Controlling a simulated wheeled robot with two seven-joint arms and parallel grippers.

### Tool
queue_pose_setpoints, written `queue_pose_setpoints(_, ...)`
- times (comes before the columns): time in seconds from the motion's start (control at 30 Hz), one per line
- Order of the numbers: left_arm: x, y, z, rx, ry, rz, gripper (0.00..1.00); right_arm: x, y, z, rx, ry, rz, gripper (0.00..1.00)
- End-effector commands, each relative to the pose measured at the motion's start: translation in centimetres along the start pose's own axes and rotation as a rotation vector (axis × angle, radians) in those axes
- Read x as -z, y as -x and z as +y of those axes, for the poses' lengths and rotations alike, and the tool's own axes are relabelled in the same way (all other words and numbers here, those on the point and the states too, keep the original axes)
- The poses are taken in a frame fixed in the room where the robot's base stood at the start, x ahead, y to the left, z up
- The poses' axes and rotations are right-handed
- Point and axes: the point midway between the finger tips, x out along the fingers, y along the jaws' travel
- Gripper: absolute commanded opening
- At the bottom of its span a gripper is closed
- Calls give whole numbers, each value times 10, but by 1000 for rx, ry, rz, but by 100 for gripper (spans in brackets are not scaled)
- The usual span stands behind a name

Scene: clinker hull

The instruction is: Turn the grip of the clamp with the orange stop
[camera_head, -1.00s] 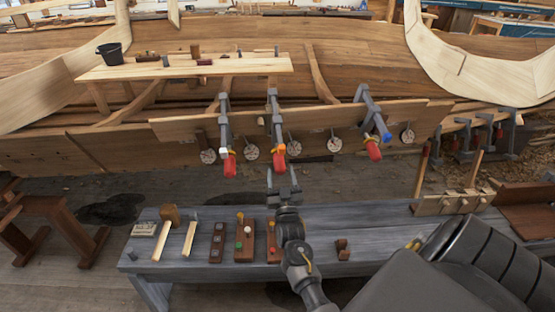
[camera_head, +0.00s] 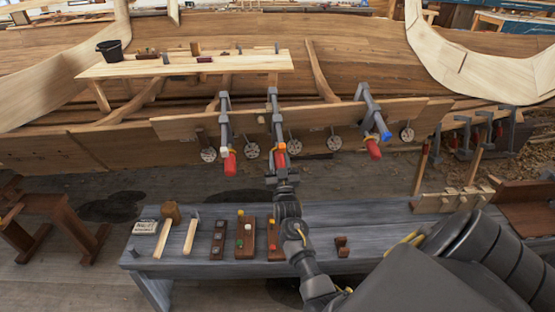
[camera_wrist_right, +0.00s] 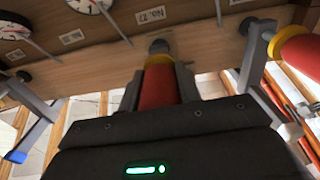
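The clamp with the orange stop (camera_head: 280,147) is the middle one of three on the hull plank; its red grip hangs down, mostly hidden by my gripper in the head view. My right gripper (camera_head: 283,172) is at the lower end of that grip. In the right wrist view the red grip (camera_wrist_right: 159,84) stands between my two fingers (camera_wrist_right: 158,88), one close on each side. Whether they press on it I cannot tell. The orange stop does not show clearly there. My left gripper is not in view.
A clamp with a white stop and red grip (camera_head: 230,162) hangs to the left, one with a blue stop (camera_head: 386,137) to the right. Round dials (camera_head: 295,145) sit along the plank. A grey bench (camera_head: 190,262) with mallet and blocks lies below.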

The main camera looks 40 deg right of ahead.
Motion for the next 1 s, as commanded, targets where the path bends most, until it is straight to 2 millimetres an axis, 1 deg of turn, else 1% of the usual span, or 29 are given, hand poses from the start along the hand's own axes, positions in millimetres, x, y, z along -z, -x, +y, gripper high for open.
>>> queue_pose_setpoints(0.03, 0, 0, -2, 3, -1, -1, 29, 0, 0, 0, 1, 0, 0, 16)
queue_pose_setpoints(0.07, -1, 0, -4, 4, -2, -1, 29, 0, 0, 0, 1, 0, 0, 12)
queue_pose_setpoints(0.1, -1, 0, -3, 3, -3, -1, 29, 1, 4, -6, 1, -3, -1, 11)
queue_pose_setpoints(0.13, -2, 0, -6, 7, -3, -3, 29, 1, 2, -4, 1, -2, 0, 11)
queue_pose_setpoints(0.3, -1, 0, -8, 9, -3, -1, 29, 0, 1, -3, 4, -20, 0, 11)
queue_pose_setpoints(0.47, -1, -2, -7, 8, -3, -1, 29, 0, 0, -2, 4, -84, 0, 11)
queue_pose_setpoints(0.8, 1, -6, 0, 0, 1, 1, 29, 0, 0, -2, 1, -350, 0, 11)
queue_pose_setpoints(1.0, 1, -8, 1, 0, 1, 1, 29, 0, -1, -2, -1, -514, 0, 11)
